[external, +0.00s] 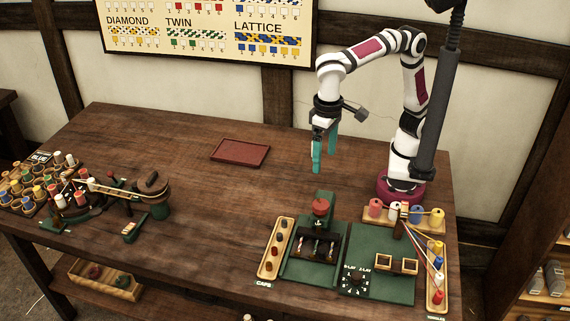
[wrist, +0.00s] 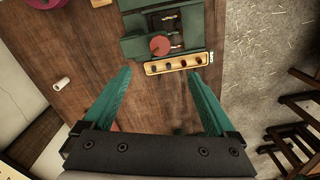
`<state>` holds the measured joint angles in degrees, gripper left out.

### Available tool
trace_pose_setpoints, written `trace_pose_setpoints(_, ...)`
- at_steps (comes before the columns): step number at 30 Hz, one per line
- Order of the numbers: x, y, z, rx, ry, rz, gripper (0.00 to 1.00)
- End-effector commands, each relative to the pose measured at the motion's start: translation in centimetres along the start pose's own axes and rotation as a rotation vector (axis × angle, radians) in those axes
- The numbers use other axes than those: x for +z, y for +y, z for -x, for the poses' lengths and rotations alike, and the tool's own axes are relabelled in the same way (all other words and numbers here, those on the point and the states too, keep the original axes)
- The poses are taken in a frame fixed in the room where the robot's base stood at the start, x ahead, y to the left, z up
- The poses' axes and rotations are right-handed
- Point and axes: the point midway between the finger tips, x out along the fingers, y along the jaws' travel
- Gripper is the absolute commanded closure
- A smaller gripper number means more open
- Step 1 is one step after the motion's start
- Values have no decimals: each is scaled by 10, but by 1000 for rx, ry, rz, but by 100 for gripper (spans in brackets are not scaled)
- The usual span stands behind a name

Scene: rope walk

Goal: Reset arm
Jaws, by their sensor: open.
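My white arm with dark red panels rises from its round base at the right back of the table. My gripper (external: 324,160) has teal fingers that point down, above the back middle of the table. The fingers are apart and nothing is between them. In the wrist view my gripper (wrist: 158,88) is also open, with bare wooden table (wrist: 150,100) between and beyond its fingers. It touches nothing.
A dark red tray (external: 240,151) lies left of my gripper. The caps rack (external: 268,262), green press station (external: 303,275) and dial board (external: 375,280) stand in front. Spools (external: 376,208) stand near my base. A bobbin machine (external: 148,190) stands left. Table between is clear.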

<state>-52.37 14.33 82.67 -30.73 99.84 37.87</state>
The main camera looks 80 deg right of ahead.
Motion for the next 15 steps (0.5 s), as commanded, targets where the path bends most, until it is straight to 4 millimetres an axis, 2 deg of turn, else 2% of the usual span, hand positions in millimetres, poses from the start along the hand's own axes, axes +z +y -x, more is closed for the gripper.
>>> trace_pose_setpoints(5, -4, 7, 0, -1, -2, -5, 9)
trace_pose_setpoints(7, -20, 36, 0, -5, -14, -23, 9)
trace_pose_setpoints(8, -28, 57, -2, -8, -22, -35, 9)
trace_pose_setpoints(9, -38, 91, -5, -16, -35, -55, 9)
trace_pose_setpoints(11, -42, 147, -15, -35, -55, -85, 9)
trace_pose_setpoints(12, -38, 181, -25, -51, -65, -105, 9)
trace_pose_setpoints(15, -13, 247, -55, -94, -78, -157, 9)
